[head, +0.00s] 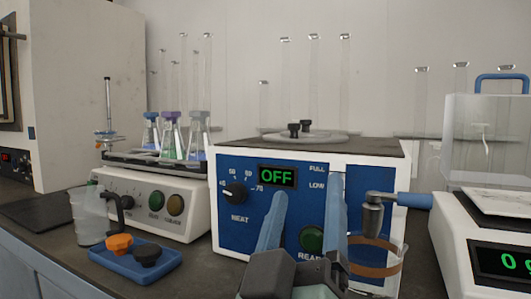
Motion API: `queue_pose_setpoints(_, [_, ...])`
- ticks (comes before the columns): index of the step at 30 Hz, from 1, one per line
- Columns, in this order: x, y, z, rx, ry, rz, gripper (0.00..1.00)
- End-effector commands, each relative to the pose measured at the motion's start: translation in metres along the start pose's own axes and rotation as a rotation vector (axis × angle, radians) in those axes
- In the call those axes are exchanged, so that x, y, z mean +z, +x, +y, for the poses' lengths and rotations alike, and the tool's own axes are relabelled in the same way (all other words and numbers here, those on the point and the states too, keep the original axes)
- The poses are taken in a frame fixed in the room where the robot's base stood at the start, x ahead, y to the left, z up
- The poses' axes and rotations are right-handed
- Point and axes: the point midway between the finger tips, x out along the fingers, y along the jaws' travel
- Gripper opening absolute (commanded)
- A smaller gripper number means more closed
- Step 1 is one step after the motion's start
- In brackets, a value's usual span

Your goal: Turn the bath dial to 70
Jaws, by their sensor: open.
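The bath (340,172) is a white box with a blue front panel and a dark top, standing in the middle of the bench. Its black dial (234,193), marked HEAT, is at the left of the panel. The dial's white mark appears to point left, toward the low end of the scale; 70 is printed at its right. The green display (277,176) reads OFF. My gripper (308,189) is open and empty, its two blue fingers pointing up in front of the panel. It is to the right of the dial and apart from it. The fingers cover part of the panel.
A metal tap (375,212) with a blue handle juts out at the panel's right, above a brown-banded beaker (376,262). A balance (490,225) stands at right. A shaker (152,207) with flasks, a jug (90,215) and a blue tray (130,263) are at left.

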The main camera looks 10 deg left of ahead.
Motion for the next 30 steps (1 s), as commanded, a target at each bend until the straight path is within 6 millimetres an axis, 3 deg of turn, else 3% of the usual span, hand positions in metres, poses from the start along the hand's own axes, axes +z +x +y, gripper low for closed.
queue_pose_setpoints(1, [-0.009, 0.015, -0.005, -0.025, -0.086, -0.046, 0.73])
queue_pose_setpoints(3, [-0.004, 0.023, -0.017, -0.052, -0.220, -0.102, 0.73])
queue_pose_setpoints(12, [0.006, 0.034, -0.065, -0.228, -0.820, -0.269, 0.73])
queue_pose_setpoints(20, [-0.003, 0.019, -0.096, -0.411, -1.370, -0.302, 0.73])
queue_pose_setpoints(30, [-0.039, -0.019, -0.119, -0.622, -2.098, -0.173, 0.73])
